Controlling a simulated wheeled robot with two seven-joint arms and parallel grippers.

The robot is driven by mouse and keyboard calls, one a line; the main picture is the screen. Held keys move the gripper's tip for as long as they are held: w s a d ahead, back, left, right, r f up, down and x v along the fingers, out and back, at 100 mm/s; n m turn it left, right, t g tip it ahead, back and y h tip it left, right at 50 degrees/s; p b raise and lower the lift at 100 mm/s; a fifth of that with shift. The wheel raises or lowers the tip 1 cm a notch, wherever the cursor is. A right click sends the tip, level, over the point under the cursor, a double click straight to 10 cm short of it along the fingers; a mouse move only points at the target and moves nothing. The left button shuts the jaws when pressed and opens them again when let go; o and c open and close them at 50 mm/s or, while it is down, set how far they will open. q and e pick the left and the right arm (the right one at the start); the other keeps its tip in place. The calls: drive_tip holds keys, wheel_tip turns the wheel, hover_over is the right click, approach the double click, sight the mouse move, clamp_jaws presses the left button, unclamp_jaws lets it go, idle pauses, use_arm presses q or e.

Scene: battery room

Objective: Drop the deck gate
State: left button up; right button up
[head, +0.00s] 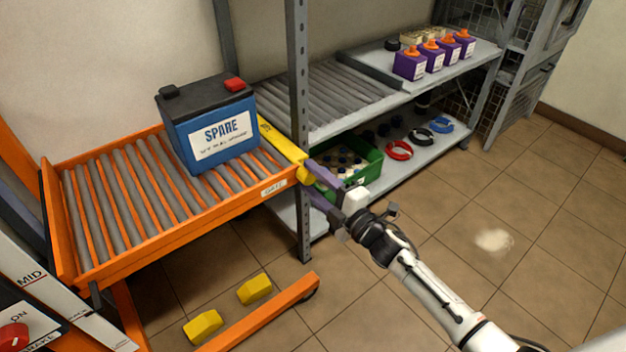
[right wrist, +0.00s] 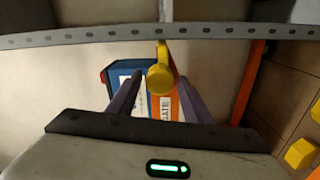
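The yellow deck gate (head: 281,138) stands across the right end of the orange roller deck (head: 150,241), along the side facing the shelf. Its yellow handle (head: 303,174) is at the near corner, above a white label. My right gripper (head: 310,180) reaches in from the right with its purple fingers at the handle. In the right wrist view the round yellow handle end (right wrist: 160,79) lies between the two spread fingers, with gaps showing on both sides. A blue battery marked SPARE (head: 209,122) sits on the rollers behind the gate. My left gripper is out of view.
A grey shelf post (head: 298,90) stands close to my right gripper. The shelf holds rollers (head: 335,92), purple bottles (head: 425,63) and a green crate (head: 366,166). Yellow blocks (head: 203,326) lie below the deck.

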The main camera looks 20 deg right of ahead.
drive_tip(key=shift+o, duration=0.5)
use_arm(q)
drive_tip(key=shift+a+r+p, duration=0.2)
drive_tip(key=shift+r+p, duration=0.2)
drive_tip(key=shift+p, duration=0.65)
use_arm(e)
drive_tip(key=v, duration=1)
drive_tip(key=shift+s, duration=0.15)
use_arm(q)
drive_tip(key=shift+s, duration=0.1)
use_arm(e)
drive_tip(key=shift+d, duration=0.15)
